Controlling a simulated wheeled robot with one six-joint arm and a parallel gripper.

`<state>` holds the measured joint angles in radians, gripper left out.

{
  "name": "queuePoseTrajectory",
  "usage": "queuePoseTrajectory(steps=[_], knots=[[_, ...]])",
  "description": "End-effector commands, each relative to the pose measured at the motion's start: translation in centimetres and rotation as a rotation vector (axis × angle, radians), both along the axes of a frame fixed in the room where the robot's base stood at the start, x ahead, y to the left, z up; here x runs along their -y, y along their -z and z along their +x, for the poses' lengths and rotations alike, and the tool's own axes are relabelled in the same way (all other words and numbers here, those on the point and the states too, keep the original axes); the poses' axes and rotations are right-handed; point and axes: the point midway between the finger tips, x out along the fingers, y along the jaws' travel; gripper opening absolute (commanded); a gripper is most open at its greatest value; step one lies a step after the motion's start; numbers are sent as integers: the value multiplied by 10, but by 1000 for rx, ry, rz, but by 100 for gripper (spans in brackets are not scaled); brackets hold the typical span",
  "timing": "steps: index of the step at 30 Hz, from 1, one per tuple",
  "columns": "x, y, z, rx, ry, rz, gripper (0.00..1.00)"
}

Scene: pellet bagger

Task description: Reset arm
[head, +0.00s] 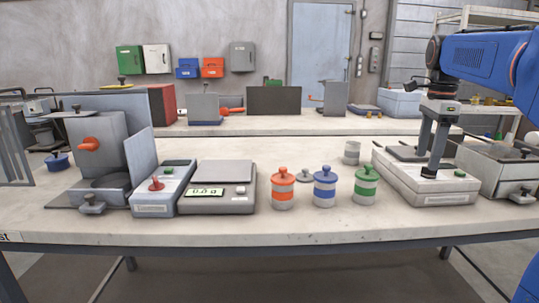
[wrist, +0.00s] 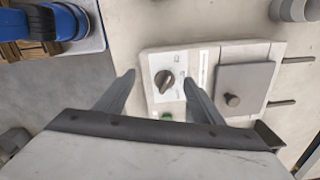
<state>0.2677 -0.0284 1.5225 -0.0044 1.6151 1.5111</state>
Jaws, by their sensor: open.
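My gripper (head: 430,160) is at the end of my blue arm on the right, pointing down over a low pale machine (head: 400,183) on the bench. A grey plate (wrist: 243,88) with a small round knob is beside the panel.
Orange (head: 283,190), blue (head: 324,188) and green-lidded (head: 366,187) jars stand left of the machine, with a grey cup (head: 352,153) behind. A scale (head: 218,190) and a tall grey press (head: 98,150) stand further left. A metal box (head: 502,170) is close on the right.

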Motion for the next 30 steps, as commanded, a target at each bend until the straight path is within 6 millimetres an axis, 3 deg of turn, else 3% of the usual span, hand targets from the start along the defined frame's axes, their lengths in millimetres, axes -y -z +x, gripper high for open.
queuePoseTrajectory(steps=[8, 14, 23, 30], knots=[[-23, 13, -30, 36, -187, -18, 62], [-51, 35, -72, 84, -439, -49, 62], [-92, 91, -147, 161, -897, -132, 62], [-116, 147, -206, 213, -1252, -221, 62]])
